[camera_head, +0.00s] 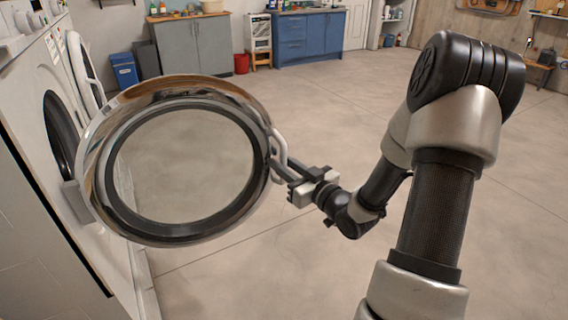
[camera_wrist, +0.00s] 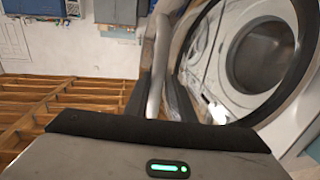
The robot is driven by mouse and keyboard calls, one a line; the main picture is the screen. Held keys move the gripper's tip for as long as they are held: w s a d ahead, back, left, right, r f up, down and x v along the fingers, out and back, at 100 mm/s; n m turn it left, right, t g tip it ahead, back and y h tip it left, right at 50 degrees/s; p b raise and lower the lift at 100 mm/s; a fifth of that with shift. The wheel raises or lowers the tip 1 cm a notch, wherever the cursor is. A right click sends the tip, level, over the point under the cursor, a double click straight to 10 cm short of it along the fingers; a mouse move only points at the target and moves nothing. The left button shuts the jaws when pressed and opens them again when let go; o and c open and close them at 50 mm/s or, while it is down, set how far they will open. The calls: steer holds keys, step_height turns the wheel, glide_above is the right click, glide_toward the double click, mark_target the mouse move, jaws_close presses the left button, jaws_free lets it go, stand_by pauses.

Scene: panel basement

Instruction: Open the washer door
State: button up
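The washer door (camera_head: 95,195), a round glass door with a shiny chrome rim, stands swung wide out from the white washer (camera_head: 35,105) at the left. The washer's dark round opening (camera_head: 62,130) shows behind it. The door handle (camera_head: 279,146) is a pale curved bar on the rim's right side. My gripper (camera_head: 281,167) is at this handle. In the wrist view the handle (camera_wrist: 156,75) runs between the two dark fingers of my gripper (camera_wrist: 160,100), which look closed around it. The exact finger contact is partly hidden.
A second white machine with its own round door (camera_head: 84,68) stands beyond the washer. A blue bin (camera_head: 124,70), grey cabinet (camera_head: 192,50), red bucket (camera_head: 241,63) and blue cabinet (camera_head: 308,38) line the back. The concrete floor (camera_head: 350,110) around the door is clear.

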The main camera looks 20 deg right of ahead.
steer(key=shift+d, duration=0.1)
steer(key=shift+s+d, duration=0.25)
steer(key=shift+s, duration=0.2)
steer(key=p+v, duration=0.2)
steer(key=v, duration=1.4)
steer(key=shift+s, duration=0.25)
steer(key=shift+a, duration=0.15)
